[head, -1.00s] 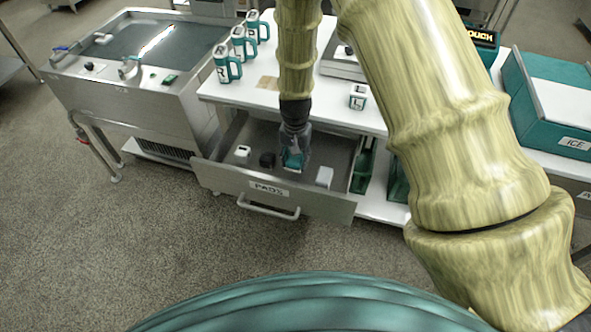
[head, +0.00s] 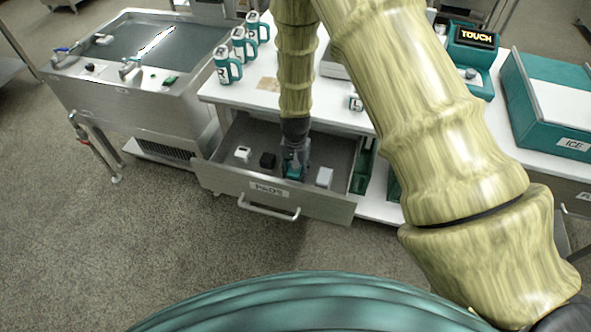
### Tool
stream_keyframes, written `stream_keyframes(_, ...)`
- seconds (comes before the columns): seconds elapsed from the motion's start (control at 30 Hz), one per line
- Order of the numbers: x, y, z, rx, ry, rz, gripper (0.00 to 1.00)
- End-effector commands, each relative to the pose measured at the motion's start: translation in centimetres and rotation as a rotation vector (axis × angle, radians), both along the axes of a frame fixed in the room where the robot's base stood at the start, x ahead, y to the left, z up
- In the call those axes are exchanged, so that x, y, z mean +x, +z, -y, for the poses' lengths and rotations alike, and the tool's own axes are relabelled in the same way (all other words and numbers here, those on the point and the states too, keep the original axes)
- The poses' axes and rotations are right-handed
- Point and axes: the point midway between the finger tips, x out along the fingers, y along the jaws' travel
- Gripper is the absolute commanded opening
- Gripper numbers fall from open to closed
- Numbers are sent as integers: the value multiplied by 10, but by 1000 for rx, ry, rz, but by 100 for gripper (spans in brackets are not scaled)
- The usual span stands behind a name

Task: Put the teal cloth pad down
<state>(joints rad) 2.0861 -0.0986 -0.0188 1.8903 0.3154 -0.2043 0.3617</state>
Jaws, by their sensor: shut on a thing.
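The teal cloth pad (head: 293,171) is between the fingers of my gripper (head: 294,168), low inside the open drawer labelled PADS (head: 225,183). My gripper points down and is shut on the pad. The fingers and wrist hide part of the pad. I cannot tell whether the pad touches the drawer floor.
In the drawer, a white block (head: 243,153) and a black block (head: 267,160) lie left of my gripper, and a white block (head: 324,177) lies to its right. Several teal-handled mugs (head: 228,66) stand on the white counter (head: 335,112) above. The drawer's walls surround my gripper.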

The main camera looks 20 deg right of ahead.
Motion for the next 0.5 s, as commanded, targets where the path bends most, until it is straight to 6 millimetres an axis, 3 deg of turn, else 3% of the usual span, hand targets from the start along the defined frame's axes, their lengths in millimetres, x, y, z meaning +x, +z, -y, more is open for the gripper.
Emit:
stream_keyframes(0.23, -1, -7, 0, 0, 0, -1, 22)
stream_keyframes(0.27, -1, -7, 0, 0, 0, -1, 48)
stream_keyframes(0.33, -1, -7, 0, 0, 0, -2, 60)
stream_keyframes(0.37, -1, -7, 0, 0, 0, -2, 66)
stream_keyframes(0.5, -1, -7, 0, 0, 0, -2, 66)
